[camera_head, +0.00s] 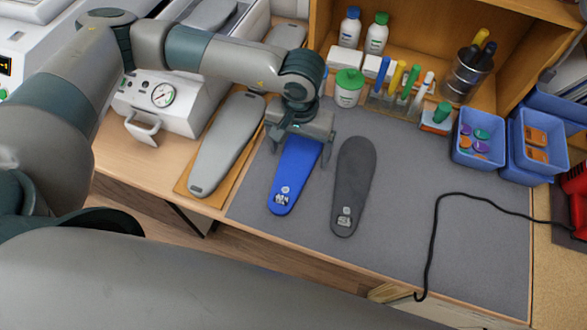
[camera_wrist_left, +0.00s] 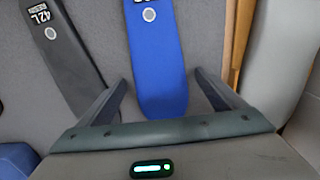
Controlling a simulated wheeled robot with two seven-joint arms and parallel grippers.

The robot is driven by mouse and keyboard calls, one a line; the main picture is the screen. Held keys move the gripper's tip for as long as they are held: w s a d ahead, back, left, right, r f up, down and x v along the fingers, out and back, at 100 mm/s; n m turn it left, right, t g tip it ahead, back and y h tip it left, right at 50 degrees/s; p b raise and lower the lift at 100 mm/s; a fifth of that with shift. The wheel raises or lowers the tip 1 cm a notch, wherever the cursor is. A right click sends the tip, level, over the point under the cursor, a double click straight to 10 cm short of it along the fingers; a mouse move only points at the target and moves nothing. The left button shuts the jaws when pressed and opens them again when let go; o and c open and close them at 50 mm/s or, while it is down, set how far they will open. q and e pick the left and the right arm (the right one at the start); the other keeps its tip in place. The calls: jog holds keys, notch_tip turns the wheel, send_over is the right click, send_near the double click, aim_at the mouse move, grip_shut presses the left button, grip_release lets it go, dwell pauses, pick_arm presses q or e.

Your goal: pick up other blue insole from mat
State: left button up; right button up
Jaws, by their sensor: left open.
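A blue insole (camera_head: 291,180) lies flat on the grey mat (camera_head: 395,215), its narrower end with a white label toward the front edge. It also shows in the left wrist view (camera_wrist_left: 157,60), running between the fingers. My left gripper (camera_head: 300,150) is open above the far part of the blue insole, with one finger on each side of it; I cannot tell the exact height. In the left wrist view the open fingers (camera_wrist_left: 158,95) straddle the insole. A dark grey insole (camera_head: 352,185) lies to the right on the mat. My right gripper is not in view.
A grey last-shaped form (camera_head: 225,145) on a wooden board stands left of the mat. A green-lidded jar (camera_head: 349,88) and a marker rack (camera_head: 398,98) stand behind. Blue bins (camera_head: 479,140) are at the right. A black cable (camera_head: 436,225) crosses the mat's right side.

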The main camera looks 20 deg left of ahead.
pick_arm(q)
jog(key=shift+f+b, duration=0.15)
jog(key=shift+b, duration=0.2)
jog(key=c, duration=1.1)
